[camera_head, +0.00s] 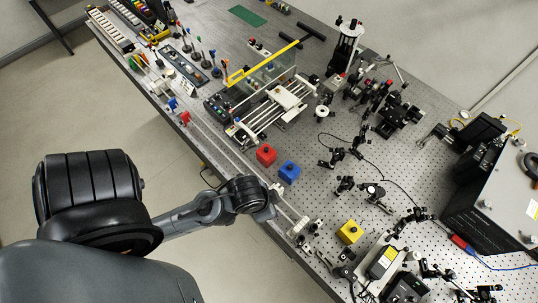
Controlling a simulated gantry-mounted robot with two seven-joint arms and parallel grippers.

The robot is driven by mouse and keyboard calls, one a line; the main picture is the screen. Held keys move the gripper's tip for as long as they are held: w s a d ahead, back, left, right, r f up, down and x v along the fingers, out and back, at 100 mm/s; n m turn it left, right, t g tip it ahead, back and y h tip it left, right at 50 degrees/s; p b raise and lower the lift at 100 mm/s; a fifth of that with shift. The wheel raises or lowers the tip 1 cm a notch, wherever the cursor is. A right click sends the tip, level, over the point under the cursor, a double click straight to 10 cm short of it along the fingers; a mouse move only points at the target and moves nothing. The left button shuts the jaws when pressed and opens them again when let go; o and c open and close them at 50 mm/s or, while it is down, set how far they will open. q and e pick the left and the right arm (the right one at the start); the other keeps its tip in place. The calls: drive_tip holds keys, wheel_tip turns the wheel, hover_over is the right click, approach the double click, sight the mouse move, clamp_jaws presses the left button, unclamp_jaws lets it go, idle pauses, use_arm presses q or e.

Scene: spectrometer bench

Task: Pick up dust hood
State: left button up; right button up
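A clear panel with a bright yellow top bar (263,63) and a black T-shaped handle (312,33) stands toward the back of the bench. It looks like the dust hood, beside a white stage on rails (288,98). My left arm comes in from the lower left. Its dark wrist and gripper end (268,200) are over the bench's front edge, well in front of the hood and apart from it. The fingertips are too small and dark to tell open from shut, and I see nothing held. My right gripper is not in view.
Red (266,154), blue (289,171) and yellow (349,232) blocks stand on the perforated bench. Optics mounts and a loose black cable crowd the middle and right. A large dark box (500,205) stands at right. A green mat (247,16) lies at the back.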

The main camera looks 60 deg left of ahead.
use_arm(q)
drive_tip(key=shift+d, duration=0.15)
drive_tip(key=o, duration=1)
drive_tip(key=shift+c, duration=0.2)
